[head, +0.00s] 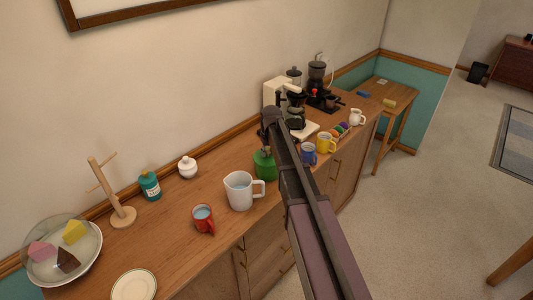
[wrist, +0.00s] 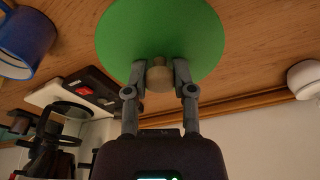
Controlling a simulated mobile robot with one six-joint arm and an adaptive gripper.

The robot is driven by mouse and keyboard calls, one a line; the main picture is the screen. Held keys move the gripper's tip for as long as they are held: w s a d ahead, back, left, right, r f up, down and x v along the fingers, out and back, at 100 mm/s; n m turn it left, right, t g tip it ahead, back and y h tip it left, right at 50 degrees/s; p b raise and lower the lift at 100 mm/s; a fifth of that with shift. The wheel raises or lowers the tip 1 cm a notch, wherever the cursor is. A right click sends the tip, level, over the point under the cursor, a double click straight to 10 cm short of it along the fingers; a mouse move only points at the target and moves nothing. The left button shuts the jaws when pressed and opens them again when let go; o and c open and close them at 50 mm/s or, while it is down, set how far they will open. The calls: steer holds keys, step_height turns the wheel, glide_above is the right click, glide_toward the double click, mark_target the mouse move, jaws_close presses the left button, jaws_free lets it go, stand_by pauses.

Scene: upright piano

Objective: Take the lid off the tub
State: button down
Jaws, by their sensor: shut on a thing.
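My gripper (wrist: 160,70) is shut on the knob, with one finger on each side. In the head view my gripper (head: 265,142) is right above the tub, partly hidden by my arm. The lid appears to sit on the tub; I cannot tell whether there is a gap beneath it.
A jug (head: 239,191), a red mug (head: 203,217) and a blue mug (head: 308,154) stand near the tub. A white sugar bowl (head: 187,168) is at the back. Coffee machines (head: 296,108) stand at the far end. The wall runs behind the sideboard (head: 170,240).

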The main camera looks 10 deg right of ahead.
mark_target(268, 150)
steer(key=shift+r+p, duration=4.55)
steer(key=shift+r, duration=0.2)
step_height(268, 150, down, 6)
steer(key=b, duration=0.6)
steer(key=shift+w+f, duration=0.1)
steer(key=shift+f, duration=0.05)
